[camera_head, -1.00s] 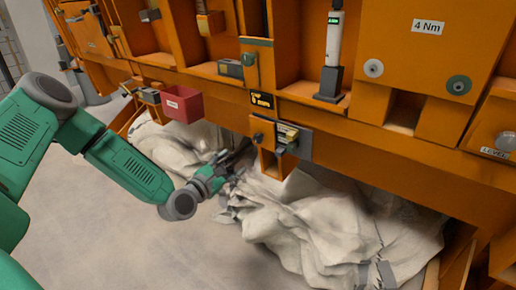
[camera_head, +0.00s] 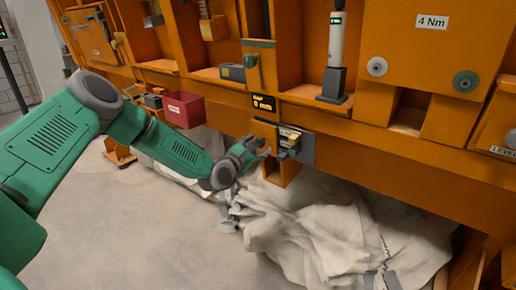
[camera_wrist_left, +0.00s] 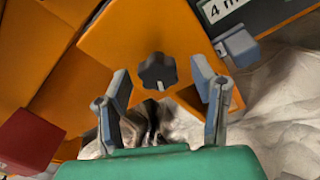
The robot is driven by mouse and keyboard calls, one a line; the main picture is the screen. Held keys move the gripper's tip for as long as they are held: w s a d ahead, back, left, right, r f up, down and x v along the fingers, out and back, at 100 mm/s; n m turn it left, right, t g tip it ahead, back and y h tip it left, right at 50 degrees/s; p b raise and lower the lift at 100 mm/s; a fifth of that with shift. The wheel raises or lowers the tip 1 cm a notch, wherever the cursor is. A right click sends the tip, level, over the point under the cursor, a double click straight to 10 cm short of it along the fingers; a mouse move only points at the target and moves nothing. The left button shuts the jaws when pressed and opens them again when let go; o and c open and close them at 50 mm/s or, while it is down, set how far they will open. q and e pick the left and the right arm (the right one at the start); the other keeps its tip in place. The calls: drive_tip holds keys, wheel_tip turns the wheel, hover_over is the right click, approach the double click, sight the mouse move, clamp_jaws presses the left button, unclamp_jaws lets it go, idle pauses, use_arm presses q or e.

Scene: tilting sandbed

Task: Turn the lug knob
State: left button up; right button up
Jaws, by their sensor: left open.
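The lug knob (camera_wrist_left: 157,71) is a dark, lobed dial with a pale pointer mark, on an orange block face in the left wrist view. The mark points down in that view. My left gripper (camera_head: 265,147) is open and empty, just in front of the orange block under the display. In the left wrist view my left gripper (camera_wrist_left: 160,82) has its two fingers spread to either side of the knob, which appears ahead of the tips and apart from them. In the head view the gripper covers the knob's place. My right gripper is not in view.
A grey bracketed unit (camera_head: 293,142) sits right of the block. A display (camera_head: 263,104) reads 0 mm above it. A red box (camera_head: 184,109) juts out at left. Crumpled pale sheeting (camera_head: 310,225) lies below. The floor (camera_head: 130,235) at lower left is clear.

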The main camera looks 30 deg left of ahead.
use_arm(q)
drive_tip(key=shift+d+r, duration=0.1)
drive_tip(key=shift+d, duration=0.05)
clamp_jaws()
